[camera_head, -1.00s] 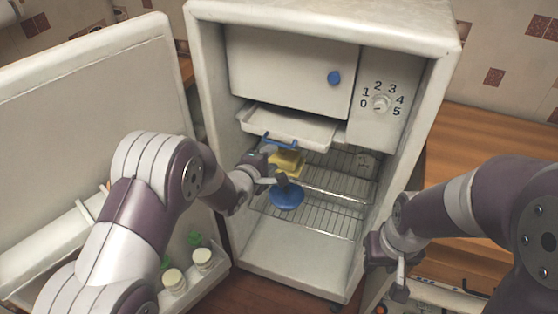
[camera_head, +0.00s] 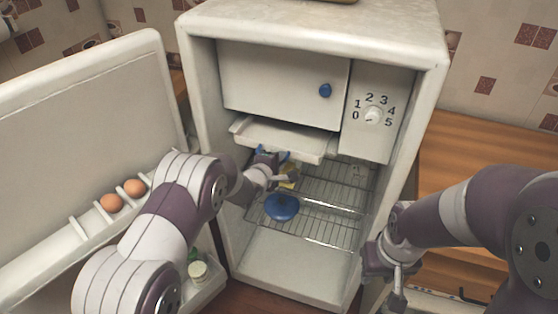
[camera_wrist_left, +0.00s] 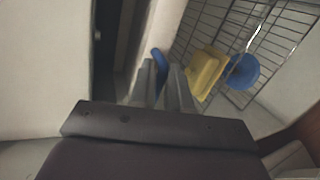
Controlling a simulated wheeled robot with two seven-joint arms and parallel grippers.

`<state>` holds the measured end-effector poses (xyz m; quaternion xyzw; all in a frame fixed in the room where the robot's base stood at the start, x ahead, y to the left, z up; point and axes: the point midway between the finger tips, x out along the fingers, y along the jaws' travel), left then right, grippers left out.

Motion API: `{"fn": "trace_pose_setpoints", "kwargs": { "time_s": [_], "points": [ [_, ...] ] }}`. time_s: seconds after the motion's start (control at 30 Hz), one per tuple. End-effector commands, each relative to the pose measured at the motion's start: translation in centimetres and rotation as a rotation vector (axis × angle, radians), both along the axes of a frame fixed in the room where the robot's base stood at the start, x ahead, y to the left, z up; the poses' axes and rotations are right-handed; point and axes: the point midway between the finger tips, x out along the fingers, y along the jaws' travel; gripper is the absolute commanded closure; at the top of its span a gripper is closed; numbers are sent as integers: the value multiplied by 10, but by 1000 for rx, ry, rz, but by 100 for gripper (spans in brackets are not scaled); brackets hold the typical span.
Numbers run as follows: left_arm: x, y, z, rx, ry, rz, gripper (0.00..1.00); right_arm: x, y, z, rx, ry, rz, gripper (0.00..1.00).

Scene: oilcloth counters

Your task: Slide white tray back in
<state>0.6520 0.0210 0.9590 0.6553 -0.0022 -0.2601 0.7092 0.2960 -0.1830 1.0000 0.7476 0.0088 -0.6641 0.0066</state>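The white tray (camera_head: 292,137) sits under the freezer box inside the open fridge, its front edge sticking out. A blue handle (camera_head: 285,156) is on its front, partly hidden by my gripper. My left gripper (camera_head: 283,172) is at this handle, below the tray front. In the left wrist view, the blue handle (camera_wrist_left: 158,62) shows between the tips of its two close-set fingers (camera_wrist_left: 164,78); whether they press on it I cannot tell. My right gripper (camera_head: 392,272) hangs outside the fridge's right side; its finger gap is unclear.
Below the tray are wire shelves (camera_head: 325,228) with a blue round item (camera_head: 282,207) and a yellow block (camera_wrist_left: 206,72). The open fridge door (camera_head: 85,130) stands left, holding eggs (camera_head: 134,187) and a jar (camera_head: 198,271). A wooden counter (camera_head: 480,165) is right.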

Motion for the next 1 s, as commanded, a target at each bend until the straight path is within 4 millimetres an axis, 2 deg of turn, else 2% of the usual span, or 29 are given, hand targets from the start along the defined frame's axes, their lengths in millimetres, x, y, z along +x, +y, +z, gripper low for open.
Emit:
{"fn": "trace_pose_setpoints", "kwargs": {
  "time_s": [0.07,0.27,1.0],
  "points": [
    [0,0,-1,1,2,0,100,0,0,0,0,0,0,63],
    [3,-1,-2,0,1,0,100,0,0,-2,0,0,0,63],
    [53,-9,-2,2,2,-1,100,0,0,-17,0,0,0,63]
  ]
}}
